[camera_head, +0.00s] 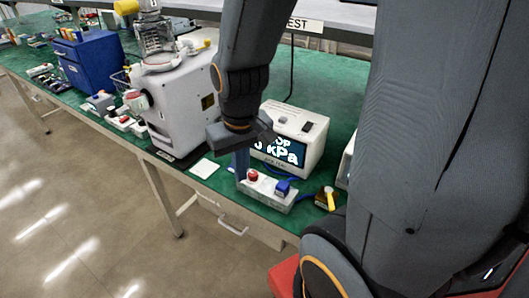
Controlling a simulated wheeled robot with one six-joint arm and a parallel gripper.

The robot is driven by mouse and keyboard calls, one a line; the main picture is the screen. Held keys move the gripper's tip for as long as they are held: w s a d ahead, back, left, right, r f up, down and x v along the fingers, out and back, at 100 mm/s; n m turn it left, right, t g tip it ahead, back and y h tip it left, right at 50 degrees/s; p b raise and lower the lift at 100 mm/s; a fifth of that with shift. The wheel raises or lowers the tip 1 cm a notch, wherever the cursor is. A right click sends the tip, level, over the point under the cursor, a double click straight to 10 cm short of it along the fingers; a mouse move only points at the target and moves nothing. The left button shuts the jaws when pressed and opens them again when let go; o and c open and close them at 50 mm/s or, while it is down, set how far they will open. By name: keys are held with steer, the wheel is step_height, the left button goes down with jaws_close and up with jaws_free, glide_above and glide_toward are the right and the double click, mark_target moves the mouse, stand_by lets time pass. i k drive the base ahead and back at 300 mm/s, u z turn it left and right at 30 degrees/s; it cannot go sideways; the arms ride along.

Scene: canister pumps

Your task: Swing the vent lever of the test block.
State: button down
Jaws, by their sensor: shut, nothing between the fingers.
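The test block, a pale low block (262,193), sits at the front edge of the green bench. A red round knob (253,175) and a blue part (283,188) are on its top. A small dark block with a yellow lever (330,200) stands just to its right, and I cannot tell which part is the vent lever. My gripper (242,172) points down at the left end of the pale block, left of the red knob. It is shut and empty. I cannot tell whether its tips touch the block, and my wrist hides part of the area behind.
A white gauge box (297,132) with a lit kPa display stands close behind the block. A pale pump unit (180,105) stands left, with a white card (204,168) in front. A blue drawer cabinet (90,62) is farther left. My arm covers much of the right.

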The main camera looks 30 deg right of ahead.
mark_target(328, 190)
steer(key=k, duration=0.25)
steer(key=z, duration=1.75)
steer(key=k, duration=0.75)
steer(key=u, duration=0.85)
steer(key=i, duration=0.5)
steer(key=z, duration=0.05)
